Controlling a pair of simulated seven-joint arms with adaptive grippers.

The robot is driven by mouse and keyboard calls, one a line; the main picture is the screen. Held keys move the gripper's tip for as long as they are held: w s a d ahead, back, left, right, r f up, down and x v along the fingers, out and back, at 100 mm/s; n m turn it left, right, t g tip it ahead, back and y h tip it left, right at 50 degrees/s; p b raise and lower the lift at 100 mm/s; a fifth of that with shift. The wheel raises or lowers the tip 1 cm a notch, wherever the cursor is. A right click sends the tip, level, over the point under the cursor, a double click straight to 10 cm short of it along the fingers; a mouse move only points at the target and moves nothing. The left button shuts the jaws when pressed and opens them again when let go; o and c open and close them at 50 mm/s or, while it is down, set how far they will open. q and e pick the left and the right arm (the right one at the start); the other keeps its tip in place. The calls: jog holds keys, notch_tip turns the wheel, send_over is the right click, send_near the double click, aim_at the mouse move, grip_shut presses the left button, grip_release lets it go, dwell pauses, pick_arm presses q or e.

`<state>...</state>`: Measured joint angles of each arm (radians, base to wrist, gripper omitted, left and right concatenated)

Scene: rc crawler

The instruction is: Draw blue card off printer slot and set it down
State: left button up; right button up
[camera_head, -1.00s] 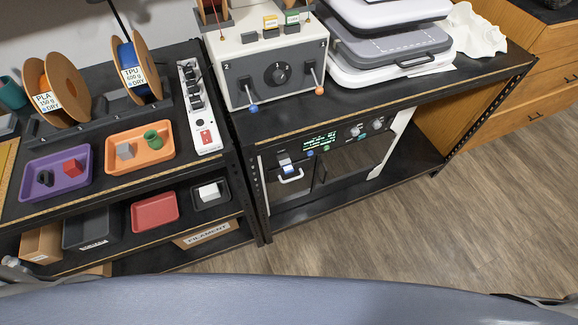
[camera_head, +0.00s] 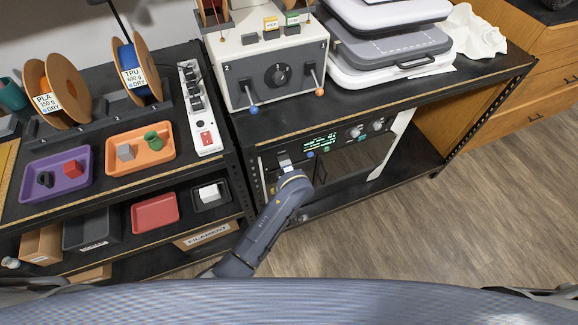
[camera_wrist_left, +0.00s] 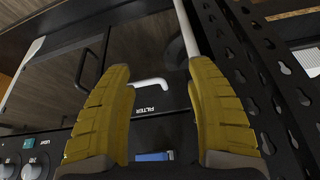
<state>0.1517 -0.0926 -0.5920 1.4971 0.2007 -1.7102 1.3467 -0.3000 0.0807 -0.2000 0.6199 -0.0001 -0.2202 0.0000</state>
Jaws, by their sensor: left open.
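The blue card (camera_wrist_left: 152,156) shows as a small blue strip low in the left wrist view, at the dark panel below the FILTER label. Most of it is out of sight. The printer (camera_head: 350,158) is the dark-fronted unit under the right bench; in the head view my left arm covers part of its left side. My left gripper (camera_wrist_left: 162,75) has two yellow ridged fingers spread apart with nothing held between them. The blue strip appears between the finger bases. In the head view the fingers are mostly hidden behind my wrist. My right gripper is not in view.
A white filter handle (camera_wrist_left: 152,82) shows between the fingers. Knobs (camera_head: 366,129) and a green-lit display (camera_head: 320,142) are on the printer's front. A control box (camera_head: 275,75) with levers stands above. The left bench holds a purple tray (camera_head: 56,176) and an orange tray (camera_head: 140,150).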

pick_arm(q)
jog(key=n+t, duration=0.2)
send_near(289, 169)
jog(key=shift+y, duration=0.4)
jog(key=x, duration=0.5)
jog(key=shift+w+d+r, duration=0.15)
jog(key=shift+w+r, duration=0.05)
jog(key=shift+w, duration=0.05)
jog(key=shift+x, duration=2.35)
grip_shut()
jog(key=shift+s, duration=0.2)
jog(key=shift+s+d, duration=0.15)
jog(key=shift+s, duration=0.1)
jog(key=shift+s+d, duration=0.2)
jog(key=shift+s, duration=0.4)
